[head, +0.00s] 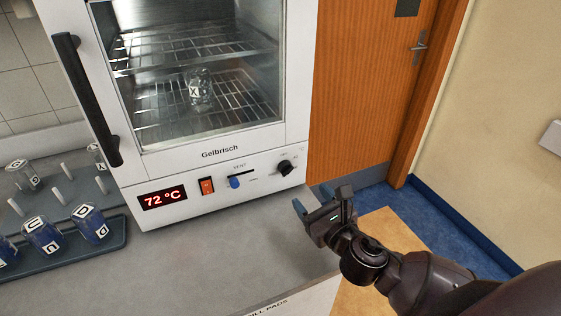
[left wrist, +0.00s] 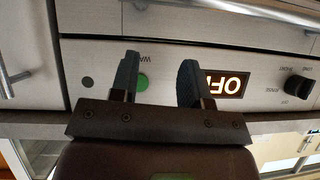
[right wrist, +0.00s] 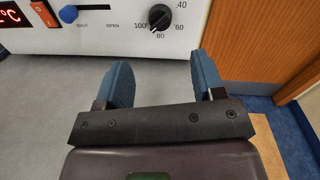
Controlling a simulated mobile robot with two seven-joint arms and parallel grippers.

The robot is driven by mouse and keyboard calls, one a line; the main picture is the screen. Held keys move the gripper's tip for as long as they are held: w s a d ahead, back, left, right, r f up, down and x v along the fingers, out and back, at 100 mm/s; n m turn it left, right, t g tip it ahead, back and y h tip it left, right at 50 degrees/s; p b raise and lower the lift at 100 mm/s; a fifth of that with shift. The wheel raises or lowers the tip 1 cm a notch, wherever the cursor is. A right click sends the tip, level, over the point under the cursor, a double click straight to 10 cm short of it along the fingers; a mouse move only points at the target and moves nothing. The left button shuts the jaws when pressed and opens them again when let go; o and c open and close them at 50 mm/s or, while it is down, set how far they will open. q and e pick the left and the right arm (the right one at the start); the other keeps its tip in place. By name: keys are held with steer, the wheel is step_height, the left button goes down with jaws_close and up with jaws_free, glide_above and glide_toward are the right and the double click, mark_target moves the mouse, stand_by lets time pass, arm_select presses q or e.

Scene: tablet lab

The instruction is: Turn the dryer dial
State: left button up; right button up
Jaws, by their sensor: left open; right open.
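The dryer (head: 220,168) is a white cabinet with a glass door and stands on the grey bench. Its black dial (head: 286,167) is at the right end of the lower panel. In the right wrist view the dial (right wrist: 160,17) has the numbers 100, 80, 60 and 40 around it. My right gripper (head: 322,203) is open and empty, in front of and below the dial, apart from it. Its blue fingers (right wrist: 163,75) point toward the panel. My left gripper (left wrist: 158,72) is open and empty, facing another panel, and is out of the head view.
The dryer display (head: 162,198) reads 72 °C, beside a red switch (head: 207,186) and a blue vent slider (head: 235,182). A rack (head: 115,232) with lettered bottles stands at left. The left wrist view shows a green button (left wrist: 142,82), an OFF display (left wrist: 228,84) and a black knob (left wrist: 298,86).

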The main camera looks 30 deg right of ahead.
mark_target(290, 172)
steer(key=w, duration=1)
steer(key=shift+w+a, duration=0.1)
steer(key=shift+w, duration=0.15)
steer(key=c, duration=0.9)
steer(key=shift+m+p, duration=0.3)
steer(key=shift+m, duration=1.1)
arm_select(q)
steer(key=shift+s+r, duration=0.15)
steer(key=shift+r, duration=0.15)
arm_select(e)
steer(key=o, duration=0.9)
